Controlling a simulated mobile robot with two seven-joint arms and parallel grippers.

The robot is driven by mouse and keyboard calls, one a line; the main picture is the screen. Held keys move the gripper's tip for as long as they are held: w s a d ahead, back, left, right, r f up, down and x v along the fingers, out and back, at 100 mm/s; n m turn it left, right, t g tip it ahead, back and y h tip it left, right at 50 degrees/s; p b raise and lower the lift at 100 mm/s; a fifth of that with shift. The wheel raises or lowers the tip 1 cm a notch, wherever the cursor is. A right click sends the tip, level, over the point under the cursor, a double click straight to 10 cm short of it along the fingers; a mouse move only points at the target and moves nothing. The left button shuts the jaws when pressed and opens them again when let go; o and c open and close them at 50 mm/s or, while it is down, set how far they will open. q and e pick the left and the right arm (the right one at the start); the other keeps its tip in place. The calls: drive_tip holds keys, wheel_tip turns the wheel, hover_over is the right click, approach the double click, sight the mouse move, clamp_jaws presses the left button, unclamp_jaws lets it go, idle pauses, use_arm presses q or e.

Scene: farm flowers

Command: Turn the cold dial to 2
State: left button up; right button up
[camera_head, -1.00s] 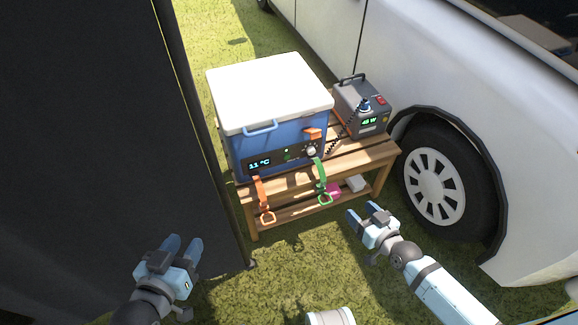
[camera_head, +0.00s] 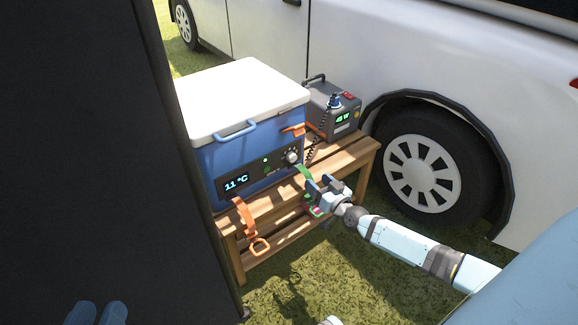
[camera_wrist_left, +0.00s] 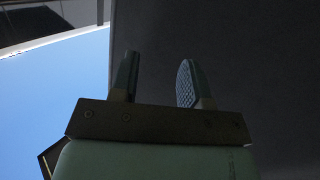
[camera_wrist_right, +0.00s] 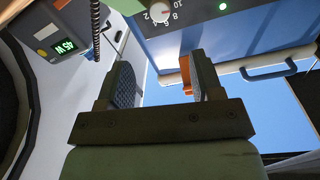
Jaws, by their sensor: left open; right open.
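The cold dial (camera_head: 291,156) is a pale round knob on the front panel of the blue cooler (camera_head: 238,160), right of a display reading 11 °C (camera_head: 236,182). In the right wrist view the dial (camera_wrist_right: 159,13) shows near the top with numbers including 2, 6, 8 and 10 around it. My right gripper (camera_head: 322,186) is open and empty, in front of and below the dial, apart from it, and partly covers the green strap. My left gripper (camera_head: 96,312) is open and empty at the lower left edge, in front of the dark panel.
The cooler stands on a wooden bench (camera_head: 345,158) beside a grey power box (camera_head: 333,108). An orange strap (camera_head: 247,220) hangs at its front. A dark panel (camera_head: 80,150) stands left; a white vehicle (camera_head: 400,60) stands behind. Grass lies in front.

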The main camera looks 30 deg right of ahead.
sight(294, 159)
drive_tip(key=w+b, duration=0.4)
drive_tip(key=w, duration=0.7)
drive_tip(key=shift+w+a+f, duration=0.1)
drive_tip(key=shift+w+a, duration=0.05)
drive_tip(key=shift+w+b, duration=0.4)
drive_tip(key=shift+w, duration=0.2)
use_arm(q)
drive_tip(key=w+m, duration=0.1)
drive_tip(key=w+a+m+t+h, duration=0.1)
drive_tip(key=m, duration=0.1)
drive_tip(key=shift+w+a+r+t, duration=0.15)
drive_tip(key=shift+a+r+t, duration=0.05)
drive_tip(key=shift+r+t, duration=0.15)
use_arm(e)
drive_tip(key=c, duration=0.9)
